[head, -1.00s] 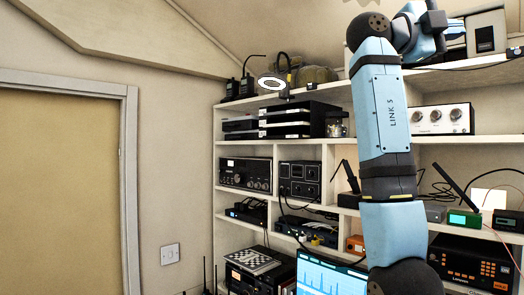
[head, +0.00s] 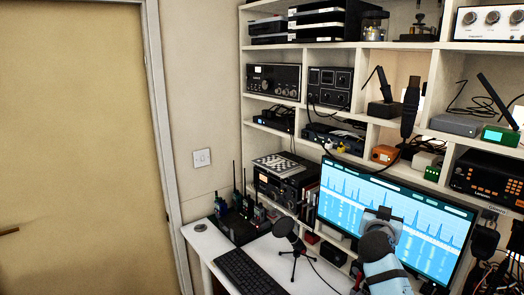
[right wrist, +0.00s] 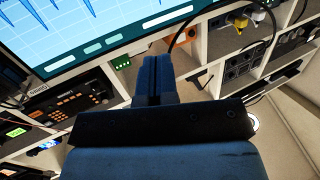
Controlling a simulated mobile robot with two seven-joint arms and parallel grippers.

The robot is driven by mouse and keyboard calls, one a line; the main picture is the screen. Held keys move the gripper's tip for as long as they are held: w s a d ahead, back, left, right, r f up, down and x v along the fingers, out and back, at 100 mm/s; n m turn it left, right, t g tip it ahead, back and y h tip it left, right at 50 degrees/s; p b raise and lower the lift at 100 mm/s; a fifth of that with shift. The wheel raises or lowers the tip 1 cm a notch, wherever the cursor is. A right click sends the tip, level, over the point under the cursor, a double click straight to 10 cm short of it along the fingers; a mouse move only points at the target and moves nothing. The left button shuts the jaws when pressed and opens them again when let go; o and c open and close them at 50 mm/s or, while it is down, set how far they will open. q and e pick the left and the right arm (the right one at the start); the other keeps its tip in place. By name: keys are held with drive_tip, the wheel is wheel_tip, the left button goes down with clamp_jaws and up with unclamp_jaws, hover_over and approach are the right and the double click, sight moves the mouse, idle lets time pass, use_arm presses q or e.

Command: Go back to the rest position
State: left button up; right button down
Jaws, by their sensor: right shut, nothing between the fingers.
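My right gripper (right wrist: 156,62) shows in the right wrist view with its two blue fingers pressed together and nothing between them. It is in front of the shelves, with part of the monitor screen at the upper left of that view. In the head view a blue link of my right arm (head: 387,280) rises from the bottom edge, right of centre, in front of the monitor (head: 345,205). My left arm and left gripper are not in view.
White shelves (head: 438,45) with radios stand behind the desk. A keyboard (head: 252,272) and a small microphone on a tripod (head: 287,235) are on the desk, left of my arm. A dark boom microphone (head: 410,105) stands above the monitor. A door (head: 75,140) is at the left.

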drive_tip(key=s+a+f+n+g+y, duration=0.1)
drive_tip(key=s+a+f+n+y, duration=0.2)
drive_tip(key=s+f, duration=0.6)
drive_tip(key=s+a+f+n+y, duration=0.3)
drive_tip(key=s+f, duration=0.2)
drive_tip(key=f, duration=0.8)
drive_tip(key=s+a+f+n+g+y, duration=0.1)
drive_tip(key=s+f, duration=0.4)
drive_tip(key=s, duration=0.8)
drive_tip(key=s+a+f+n+g+y+p, duration=0.1)
drive_tip(key=s+a+f+y, duration=0.3)
drive_tip(key=s, duration=0.9)
wheel_tip(320, 180, down, 2)
drive_tip(key=shift+a+f+n+g, duration=0.1)
drive_tip(key=shift+a+n+g, duration=0.3)
drive_tip(key=shift+a+n, duration=0.35)
drive_tip(key=shift+s, duration=0.1)
